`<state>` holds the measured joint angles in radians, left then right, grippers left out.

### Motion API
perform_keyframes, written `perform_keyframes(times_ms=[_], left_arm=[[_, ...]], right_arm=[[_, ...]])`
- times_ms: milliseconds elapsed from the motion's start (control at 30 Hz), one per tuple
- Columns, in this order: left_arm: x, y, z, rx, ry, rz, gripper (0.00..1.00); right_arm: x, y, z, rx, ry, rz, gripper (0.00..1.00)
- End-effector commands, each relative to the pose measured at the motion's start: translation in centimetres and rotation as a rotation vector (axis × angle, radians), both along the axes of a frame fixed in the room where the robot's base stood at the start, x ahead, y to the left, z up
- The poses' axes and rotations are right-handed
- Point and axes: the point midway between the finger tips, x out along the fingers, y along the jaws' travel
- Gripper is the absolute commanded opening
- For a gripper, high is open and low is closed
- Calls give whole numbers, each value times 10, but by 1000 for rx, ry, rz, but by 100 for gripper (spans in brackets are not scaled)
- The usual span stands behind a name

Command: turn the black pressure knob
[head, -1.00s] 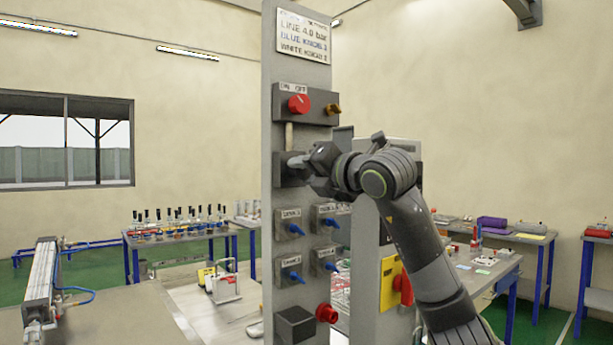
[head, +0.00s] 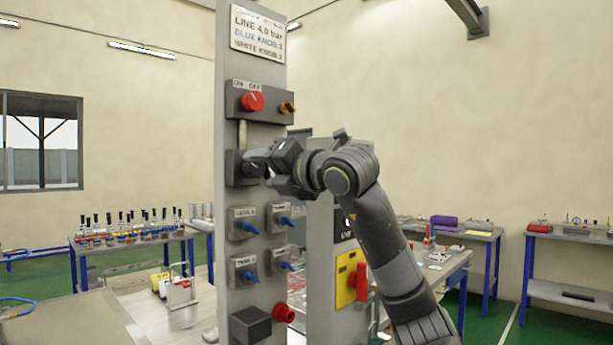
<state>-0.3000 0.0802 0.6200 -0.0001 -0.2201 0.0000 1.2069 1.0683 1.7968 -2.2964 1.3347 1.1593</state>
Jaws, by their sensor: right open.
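The black pressure knob (head: 252,170) is on a dark block (head: 235,168) on the grey upright panel (head: 227,60), below the red knob. My right gripper (head: 261,167) is at this knob, coming from the right. Its two fingers are apart, one above the other in the picture, and partly cover the knob. I cannot tell whether they touch it. My left gripper is not in view.
A red knob (head: 252,101) and a small brass part (head: 287,107) sit above. Several blue valve handles (head: 249,228) and a red button (head: 284,313) are below. A second post with a yellow-and-red switch (head: 346,279) stands to the right.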

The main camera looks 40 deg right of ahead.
Motion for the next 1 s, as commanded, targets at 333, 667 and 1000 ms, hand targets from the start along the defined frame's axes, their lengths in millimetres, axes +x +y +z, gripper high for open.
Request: perform_keyframes(times_ms=[333, 667, 1000], left_arm=[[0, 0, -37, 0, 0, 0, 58], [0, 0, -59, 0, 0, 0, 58], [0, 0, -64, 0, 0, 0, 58]], right_arm=[[-73, -7, -4, -4, -4, -6, 57], [-132, -11, -3, -2, -2, -3, 57], [-152, -12, -1, 0, 0, 0, 57]])
